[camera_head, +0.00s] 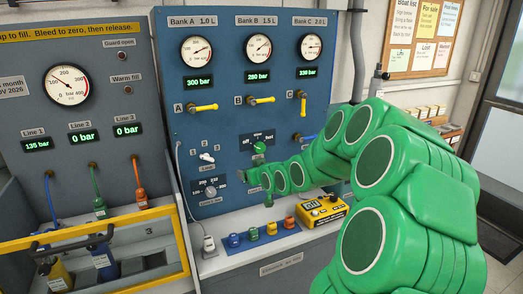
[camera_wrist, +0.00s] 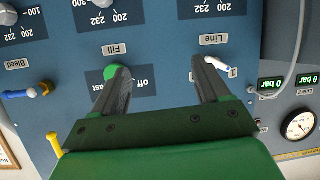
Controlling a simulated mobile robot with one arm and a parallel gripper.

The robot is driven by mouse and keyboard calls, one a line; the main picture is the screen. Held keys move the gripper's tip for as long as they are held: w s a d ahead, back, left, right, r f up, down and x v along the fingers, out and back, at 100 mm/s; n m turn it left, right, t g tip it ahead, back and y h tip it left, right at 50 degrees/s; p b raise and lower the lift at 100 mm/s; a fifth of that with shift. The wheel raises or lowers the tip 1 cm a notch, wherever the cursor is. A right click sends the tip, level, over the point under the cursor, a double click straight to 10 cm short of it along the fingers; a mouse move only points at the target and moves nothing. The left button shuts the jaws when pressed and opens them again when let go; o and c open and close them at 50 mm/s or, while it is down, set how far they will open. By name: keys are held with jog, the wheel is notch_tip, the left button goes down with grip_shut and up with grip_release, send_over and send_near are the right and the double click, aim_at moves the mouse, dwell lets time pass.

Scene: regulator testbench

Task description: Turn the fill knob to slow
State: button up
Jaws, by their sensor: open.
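The green fill knob (camera_head: 259,147) is on the blue panel under the three banks, with "off" and "fast" readable around it. Its pointer setting is too small to tell. In the wrist view, which is upside down, the fill knob (camera_wrist: 112,72) is partly hidden behind the tip of the left finger. My gripper (camera_wrist: 163,65) is open and empty, its fingers spread over the panel between the Fill and Line labels. Whether the finger touches the knob I cannot tell. In the head view my gripper (camera_head: 256,180) is just below the knob, partly hidden by my arm.
The white line knob (camera_head: 207,157) is left of the fill knob, and it also shows by the right finger in the wrist view (camera_wrist: 219,63). A grey selector knob (camera_head: 210,191) sits below it. Coloured fittings (camera_head: 253,234) and a yellow device (camera_head: 322,211) stand on the ledge below.

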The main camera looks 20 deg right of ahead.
aim_at(261, 148)
jog(key=w+d+t, duration=0.4)
jog(key=d+t, duration=0.1)
jog(key=d, duration=0.4)
jog(key=shift+m+h, duration=0.3)
jog(key=shift+h, duration=0.1)
jog(key=shift+w+r, duration=0.25)
jog(key=shift+w, duration=1.8)
jog(key=shift+w+r, duration=0.2)
jog(key=shift+w, duration=1.8)
jog(key=c, duration=1)
jog(key=shift+c, duration=0.2)
